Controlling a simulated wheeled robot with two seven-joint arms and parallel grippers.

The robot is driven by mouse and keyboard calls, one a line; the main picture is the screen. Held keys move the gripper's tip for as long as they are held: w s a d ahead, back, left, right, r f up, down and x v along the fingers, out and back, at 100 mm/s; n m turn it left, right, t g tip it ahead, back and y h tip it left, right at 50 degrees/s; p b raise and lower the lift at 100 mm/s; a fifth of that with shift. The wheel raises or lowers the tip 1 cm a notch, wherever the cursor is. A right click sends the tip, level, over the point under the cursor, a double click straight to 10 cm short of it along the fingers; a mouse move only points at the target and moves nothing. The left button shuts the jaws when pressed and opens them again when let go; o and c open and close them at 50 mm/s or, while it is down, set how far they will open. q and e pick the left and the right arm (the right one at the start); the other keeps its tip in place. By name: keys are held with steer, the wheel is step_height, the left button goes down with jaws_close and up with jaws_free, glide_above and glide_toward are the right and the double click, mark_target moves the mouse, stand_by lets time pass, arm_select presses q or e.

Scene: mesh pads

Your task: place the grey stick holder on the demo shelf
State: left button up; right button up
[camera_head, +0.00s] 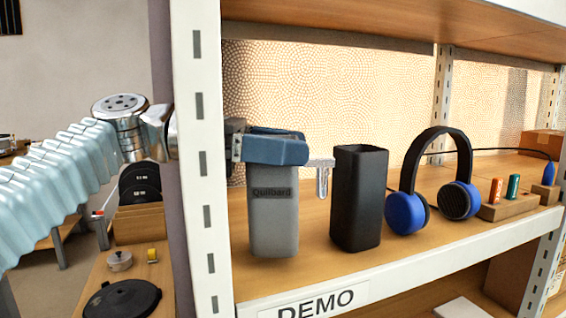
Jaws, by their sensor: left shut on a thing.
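The grey stick holder (274,222) is a tall upright box with a dark "Quilbard" label. It is inside the bay of the demo shelf (412,268), just right of the white post. Its base is at or very close to the wooden board; I cannot tell if it touches. My left gripper (275,150) has blue-grey fingers shut on the holder's top rim, hiding part of its opening. The white post hides part of my left arm, which comes in from the left. My right gripper is out of view.
A black holder (358,200) stands close to the right of the grey one. Further right are blue-black headphones (434,185) and a wooden block (508,205) with coloured pieces. The slotted white post (200,170) and the upper board (390,22) bound the bay.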

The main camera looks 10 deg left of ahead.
arm_select(q)
steer(key=shift+f, duration=1)
steer(key=o, duration=1.6)
steer(key=v, duration=1.2)
